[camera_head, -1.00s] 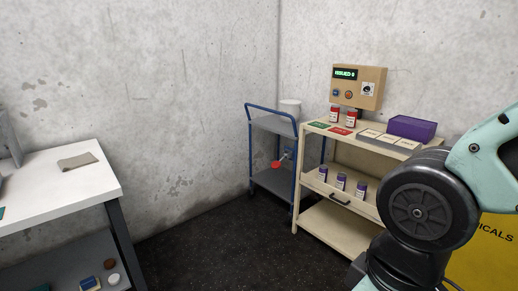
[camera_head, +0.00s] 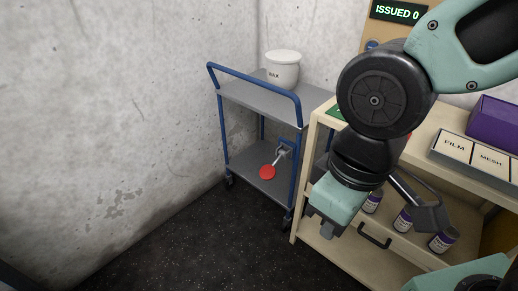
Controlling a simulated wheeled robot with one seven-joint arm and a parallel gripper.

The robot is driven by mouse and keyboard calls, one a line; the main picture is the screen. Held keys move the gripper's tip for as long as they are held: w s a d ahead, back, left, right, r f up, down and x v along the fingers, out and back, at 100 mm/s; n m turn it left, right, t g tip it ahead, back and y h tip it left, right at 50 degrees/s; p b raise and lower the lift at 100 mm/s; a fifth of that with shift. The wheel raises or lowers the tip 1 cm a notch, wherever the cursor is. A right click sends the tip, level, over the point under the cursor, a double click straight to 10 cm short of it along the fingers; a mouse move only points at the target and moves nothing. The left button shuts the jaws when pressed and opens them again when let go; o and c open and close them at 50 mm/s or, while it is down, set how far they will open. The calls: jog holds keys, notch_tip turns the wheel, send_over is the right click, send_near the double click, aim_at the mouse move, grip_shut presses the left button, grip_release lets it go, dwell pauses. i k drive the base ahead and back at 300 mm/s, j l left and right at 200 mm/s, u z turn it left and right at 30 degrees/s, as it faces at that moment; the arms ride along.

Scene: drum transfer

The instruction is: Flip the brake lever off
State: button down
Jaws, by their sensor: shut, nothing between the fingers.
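The brake lever is a grey rod with a round red knob (camera_head: 267,172), mounted on a bracket at the right side of the blue cart (camera_head: 209,80). The rod slopes down and left from the bracket, so the knob hangs low in front of the cart's lower shelf. My gripper (camera_head: 327,231) is in the middle of the picture, pointing down, to the right of the knob and lower in the picture. It is apart from the lever and holds nothing. Its fingers show only as a small dark tip.
A white tub (camera_head: 283,68) marked WAX stands on the cart's top. The beige shelf unit (camera_head: 300,190) stands right of the cart, with purple-labelled bottles (camera_head: 403,221) and a purple box (camera_head: 496,120). Concrete walls stand behind and left. The dark floor (camera_head: 190,245) before the cart is clear.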

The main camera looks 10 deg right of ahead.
aim_at(267, 173)
jog(key=i+u, duration=0.1)
jog(key=i, duration=0.45)
jog(key=i+l+u, duration=0.1)
jog(key=i, duration=0.4)
